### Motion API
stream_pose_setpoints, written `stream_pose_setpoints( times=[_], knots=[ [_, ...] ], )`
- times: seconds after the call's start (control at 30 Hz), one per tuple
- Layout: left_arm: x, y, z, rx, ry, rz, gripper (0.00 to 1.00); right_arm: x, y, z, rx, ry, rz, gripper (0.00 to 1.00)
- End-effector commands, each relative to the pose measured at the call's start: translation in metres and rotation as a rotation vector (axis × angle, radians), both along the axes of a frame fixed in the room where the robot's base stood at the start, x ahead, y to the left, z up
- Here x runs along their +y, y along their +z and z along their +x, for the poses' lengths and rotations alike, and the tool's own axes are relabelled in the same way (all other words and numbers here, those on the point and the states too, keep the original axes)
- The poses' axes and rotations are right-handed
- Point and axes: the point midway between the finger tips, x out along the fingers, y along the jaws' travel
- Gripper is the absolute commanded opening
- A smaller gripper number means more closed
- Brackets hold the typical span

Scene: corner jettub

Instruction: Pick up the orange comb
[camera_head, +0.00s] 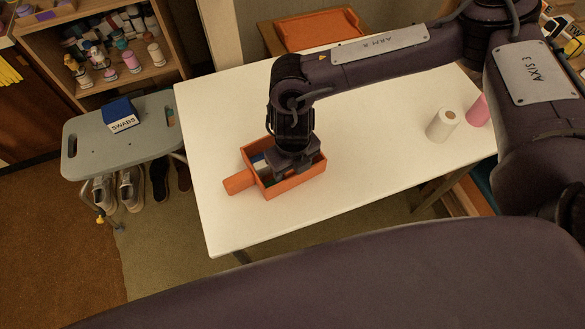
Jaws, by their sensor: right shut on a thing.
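An orange open box (292,187) stands on the white table near its left end. A short orange piece (239,182) juts out from the box's left side; I cannot tell if it is a handle or a separate thing. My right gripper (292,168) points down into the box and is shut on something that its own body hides. I cannot make out the orange comb. A small blue and white item (259,162) shows inside the box, left of the gripper. My left gripper is not in view.
The white table (365,180) has free room right of the box. A white roll (442,125) and a pink item (478,109) stand at its right. A grey stool (90,150) with a swabs box (119,114) is at left. An orange tray (319,31) lies behind.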

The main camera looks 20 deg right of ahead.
Motion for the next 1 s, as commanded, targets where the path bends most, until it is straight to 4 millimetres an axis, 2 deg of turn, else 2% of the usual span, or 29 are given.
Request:
stream_pose_setpoints(
  times=[0.33,0.53,0.77,1.0],
  knots=[
    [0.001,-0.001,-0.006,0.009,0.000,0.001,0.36,0.000,0.002,0.000,-0.001,0.000,0.001,0.36],
    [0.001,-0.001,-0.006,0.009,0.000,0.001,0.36,0.000,0.017,0.001,-0.002,0.000,0.001,0.36],
    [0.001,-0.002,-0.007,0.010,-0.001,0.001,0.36,0.001,0.058,0.001,-0.004,0.001,0.003,0.36],
    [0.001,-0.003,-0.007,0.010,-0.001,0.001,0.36,0.001,0.114,0.001,-0.004,0.001,0.003,0.36]
  ],
)
